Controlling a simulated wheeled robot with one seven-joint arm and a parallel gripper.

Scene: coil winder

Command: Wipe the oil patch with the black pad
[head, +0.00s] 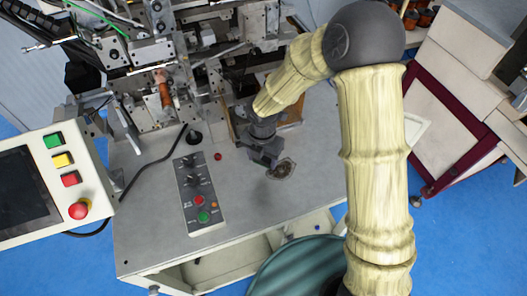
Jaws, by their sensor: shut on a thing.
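The oil patch (286,168) is a small brownish, dark-edged stain on the grey worktop (240,230), right of the middle of the table. My gripper (268,162) points down just left of the patch, close to the worktop. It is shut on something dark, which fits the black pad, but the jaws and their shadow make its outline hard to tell. I cannot tell whether the pad touches the worktop or the patch. The patch's left edge is partly covered by the gripper.
A control strip (198,195) with knobs and buttons lies left of my gripper. The winding machine (150,60) fills the back left. A wooden-edged tray (291,117) stands behind the gripper. The front worktop is clear.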

